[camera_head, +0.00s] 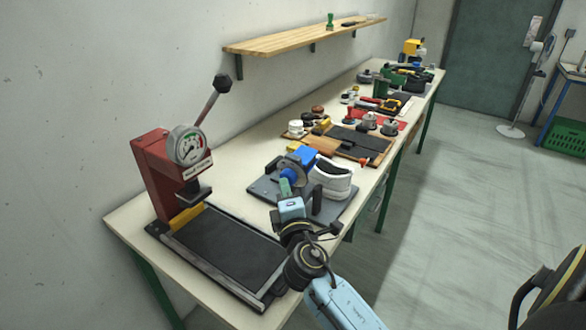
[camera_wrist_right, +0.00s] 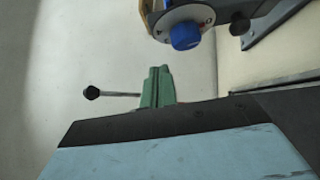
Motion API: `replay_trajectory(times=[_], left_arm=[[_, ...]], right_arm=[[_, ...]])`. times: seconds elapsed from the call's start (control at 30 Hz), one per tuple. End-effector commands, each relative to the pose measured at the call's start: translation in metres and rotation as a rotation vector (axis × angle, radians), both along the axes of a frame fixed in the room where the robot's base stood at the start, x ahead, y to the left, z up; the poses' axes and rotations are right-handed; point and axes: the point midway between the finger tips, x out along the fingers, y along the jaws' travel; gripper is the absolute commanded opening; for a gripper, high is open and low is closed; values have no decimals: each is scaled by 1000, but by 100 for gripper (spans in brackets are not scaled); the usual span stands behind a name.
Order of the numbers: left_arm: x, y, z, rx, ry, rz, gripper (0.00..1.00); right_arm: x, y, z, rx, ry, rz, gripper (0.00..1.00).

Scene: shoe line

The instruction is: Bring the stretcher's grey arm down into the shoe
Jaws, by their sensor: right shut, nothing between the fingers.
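The white shoe (camera_head: 332,180) sits on a dark grey base plate (camera_head: 262,190) on the bench. The stretcher, with a blue block (camera_head: 304,155) and a round disc, stands at the shoe's left. In the right wrist view its blue knob (camera_wrist_right: 185,36) shows on a pale dial at the top. I cannot clearly make out the grey arm. My right gripper (camera_head: 286,187), with green fingers, is shut and empty in front of the stretcher, left of the shoe. Its fingers also show in the right wrist view (camera_wrist_right: 157,86); contact cannot be told. My left gripper is not in view.
A red press (camera_head: 155,176) with a gauge and raised lever stands at the near left; its black bed (camera_head: 225,248) lies in front. A black-knobbed rod (camera_wrist_right: 92,92) shows beside my fingers in the right wrist view. Tools and mats crowd the bench beyond the shoe.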

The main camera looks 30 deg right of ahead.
Motion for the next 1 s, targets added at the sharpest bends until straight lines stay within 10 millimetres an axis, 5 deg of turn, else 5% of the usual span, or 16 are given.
replay_trajectory(times=[0.1,0.4,1.0], left_arm=[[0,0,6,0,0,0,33],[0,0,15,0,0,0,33],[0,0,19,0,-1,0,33]], right_arm=[[23,-9,5,-1,-1,-1,0],[33,-41,9,-1,1,1,0],[40,-44,13,17,6,4,0]])
